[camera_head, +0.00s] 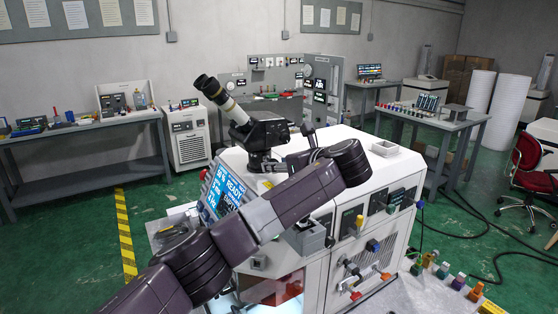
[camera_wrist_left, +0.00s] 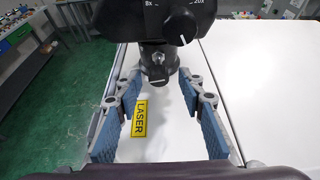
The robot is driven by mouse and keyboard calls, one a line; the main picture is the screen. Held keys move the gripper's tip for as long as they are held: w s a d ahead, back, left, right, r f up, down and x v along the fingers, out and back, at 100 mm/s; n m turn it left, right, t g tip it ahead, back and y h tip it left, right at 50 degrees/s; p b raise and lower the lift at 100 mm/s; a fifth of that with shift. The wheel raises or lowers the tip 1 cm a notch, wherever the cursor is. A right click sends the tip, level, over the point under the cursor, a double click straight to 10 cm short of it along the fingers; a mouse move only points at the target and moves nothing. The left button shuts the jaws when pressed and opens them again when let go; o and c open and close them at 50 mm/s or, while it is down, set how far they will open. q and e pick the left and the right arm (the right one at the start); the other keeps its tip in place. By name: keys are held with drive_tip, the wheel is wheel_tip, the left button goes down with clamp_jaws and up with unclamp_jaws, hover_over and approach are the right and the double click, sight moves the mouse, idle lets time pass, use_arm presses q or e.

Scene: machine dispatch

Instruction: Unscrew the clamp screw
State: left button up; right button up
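A black microscope (camera_head: 262,130) with a light eyepiece tube stands on top of the white machine (camera_head: 378,158). In the left wrist view its head (camera_wrist_left: 175,20) has a magnification dial, and the clamp screw (camera_wrist_left: 157,74) is a small dark knob on the round collar below. My left gripper (camera_wrist_left: 159,88) is open, its blue-padded fingers on either side of the screw's line, with a visible gap to each side. Whether the fingertips reach the screw's depth is hard to tell. In the head view my left arm hides the screw. My right gripper is not in view.
A yellow LASER label (camera_wrist_left: 140,118) lies on the white top between the fingers. A blue status screen (camera_head: 226,192) is on the machine's front left. A small grey tray (camera_head: 384,148) sits on its top right. Workbenches (camera_head: 85,128) stand behind, clear of the arm.

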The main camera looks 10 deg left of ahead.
use_arm(q)
drive_tip(key=shift+s, duration=0.1)
drive_tip(key=c, duration=0.3)
clamp_jaws()
drive_tip(key=shift+a+f+n+b, duration=0.1)
drive_tip(key=shift+f+n+b, duration=0.05)
drive_tip(key=shift+n+b, duration=0.2)
drive_tip(key=shift+s+a+f+n+t+h+b, duration=0.1)
drive_tip(key=shift+n+t+h+b, duration=0.5)
drive_tip(key=shift+n+t+b, duration=0.45)
drive_tip(key=shift+r+n+b, duration=0.2)
drive_tip(key=shift+n+b, duration=0.1)
drive_tip(key=shift+n, duration=0.3)
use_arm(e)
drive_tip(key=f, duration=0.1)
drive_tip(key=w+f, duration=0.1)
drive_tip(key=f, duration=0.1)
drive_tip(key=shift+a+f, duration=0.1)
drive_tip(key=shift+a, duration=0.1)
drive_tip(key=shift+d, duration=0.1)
